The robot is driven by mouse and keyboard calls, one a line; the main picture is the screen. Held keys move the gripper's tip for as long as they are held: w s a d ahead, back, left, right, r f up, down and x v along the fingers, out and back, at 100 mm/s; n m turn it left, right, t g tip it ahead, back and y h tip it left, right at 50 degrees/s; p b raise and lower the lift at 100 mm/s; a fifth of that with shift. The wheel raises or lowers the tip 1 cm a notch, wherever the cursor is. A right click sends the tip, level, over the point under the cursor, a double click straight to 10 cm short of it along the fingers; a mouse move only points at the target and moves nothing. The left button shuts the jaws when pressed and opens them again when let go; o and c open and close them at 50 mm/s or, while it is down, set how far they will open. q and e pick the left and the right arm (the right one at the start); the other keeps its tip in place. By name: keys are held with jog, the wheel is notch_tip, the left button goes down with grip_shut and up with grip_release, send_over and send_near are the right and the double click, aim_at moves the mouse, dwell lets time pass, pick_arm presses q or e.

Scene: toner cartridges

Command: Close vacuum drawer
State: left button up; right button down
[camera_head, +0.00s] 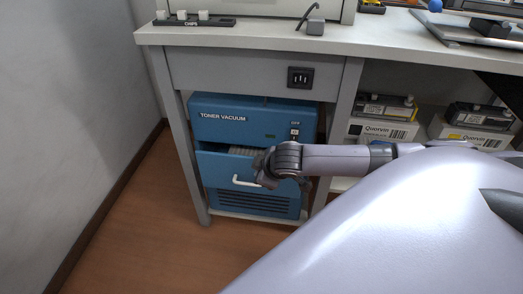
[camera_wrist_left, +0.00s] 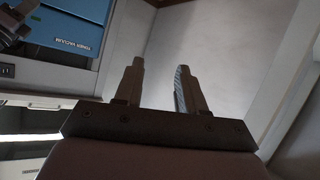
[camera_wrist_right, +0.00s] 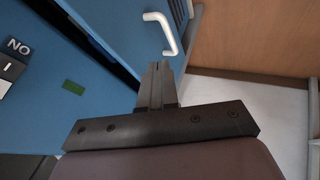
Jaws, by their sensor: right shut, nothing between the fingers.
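The blue toner vacuum (camera_head: 225,117) stands under the bench in the head view. Its drawer (camera_head: 222,170) is pulled partly out, with its top open and a pale ribbed part inside. The white drawer handle (camera_head: 240,182) is on the drawer front; it also shows in the right wrist view (camera_wrist_right: 166,31). My right gripper (camera_wrist_right: 158,70) is shut and empty, its fingertips close to the handle; contact cannot be told. In the head view my right gripper (camera_head: 265,168) overlaps the drawer's right part. My left gripper (camera_wrist_left: 160,72) is open and empty, away from the vacuum (camera_wrist_left: 72,27).
The bench's grey legs (camera_head: 184,145) flank the vacuum. Shelves at right hold toner boxes (camera_head: 380,130) and cartridges (camera_head: 385,107). A chips holder (camera_head: 195,21) sits on the benchtop. The wooden floor (camera_head: 140,230) in front is clear at left.

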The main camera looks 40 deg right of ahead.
pick_arm(q)
jog(key=shift+w+d+f+h+b, duration=0.15)
jog(key=shift+d+h+b, duration=0.2)
jog(key=shift+d+b, duration=0.15)
jog(key=shift+w+d+f+h+b, duration=0.1)
jog(key=shift+d+f+h+b, duration=0.05)
jog(key=shift+d+h+b, duration=0.3)
pick_arm(e)
jog(key=shift+w+d+f, duration=0.3)
jog(key=shift+w+d, duration=0.25)
jog(key=shift+w, duration=0.1)
jog(key=shift+w+d+f, duration=0.25)
jog(key=shift+w+d, duration=0.3)
jog(key=shift+w, duration=0.1)
jog(key=shift+w+d+f, duration=0.3)
jog(key=shift+w+d, duration=0.25)
jog(key=shift+w, duration=0.1)
